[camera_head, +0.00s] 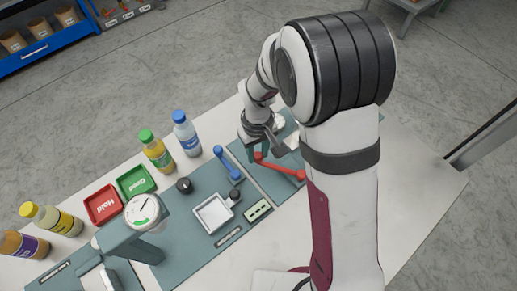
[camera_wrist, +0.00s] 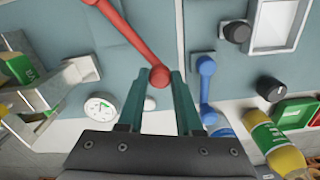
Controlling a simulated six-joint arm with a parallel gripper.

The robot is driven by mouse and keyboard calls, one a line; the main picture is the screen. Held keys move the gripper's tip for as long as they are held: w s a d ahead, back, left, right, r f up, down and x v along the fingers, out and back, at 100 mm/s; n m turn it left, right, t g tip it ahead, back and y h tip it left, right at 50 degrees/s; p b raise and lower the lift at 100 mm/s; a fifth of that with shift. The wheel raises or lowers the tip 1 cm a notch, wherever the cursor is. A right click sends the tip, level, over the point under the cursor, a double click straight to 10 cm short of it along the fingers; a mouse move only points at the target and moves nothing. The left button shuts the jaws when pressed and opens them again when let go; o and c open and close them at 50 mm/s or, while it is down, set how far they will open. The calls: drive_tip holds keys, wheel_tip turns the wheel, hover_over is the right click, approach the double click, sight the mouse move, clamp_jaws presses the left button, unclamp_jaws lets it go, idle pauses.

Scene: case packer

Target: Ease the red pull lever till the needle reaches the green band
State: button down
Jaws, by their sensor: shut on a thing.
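The red pull lever (camera_head: 285,169) slopes over the teal panel. In the wrist view its red arm (camera_wrist: 134,36) runs from the top edge to a ball end. My gripper (camera_wrist: 159,80) is shut on that ball end, one teal finger on each side. In the head view my gripper (camera_head: 254,154) is at the lever's left end. My arm hides that area in the head view.
A blue lever (camera_head: 227,164) stands close left of my gripper. Another gauge (camera_head: 143,210) is on a teal post at the left. Bottles (camera_head: 186,133), red (camera_head: 102,204) and green trays (camera_head: 136,181) and a white square tray (camera_head: 212,213) lie nearby. Bare tabletop is at right.

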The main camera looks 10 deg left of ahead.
drive_tip(key=c, duration=0.6)
unclamp_jaws()
wheel_tip(320, 180, up, 16)
drive_tip(key=shift+f, duration=0.1)
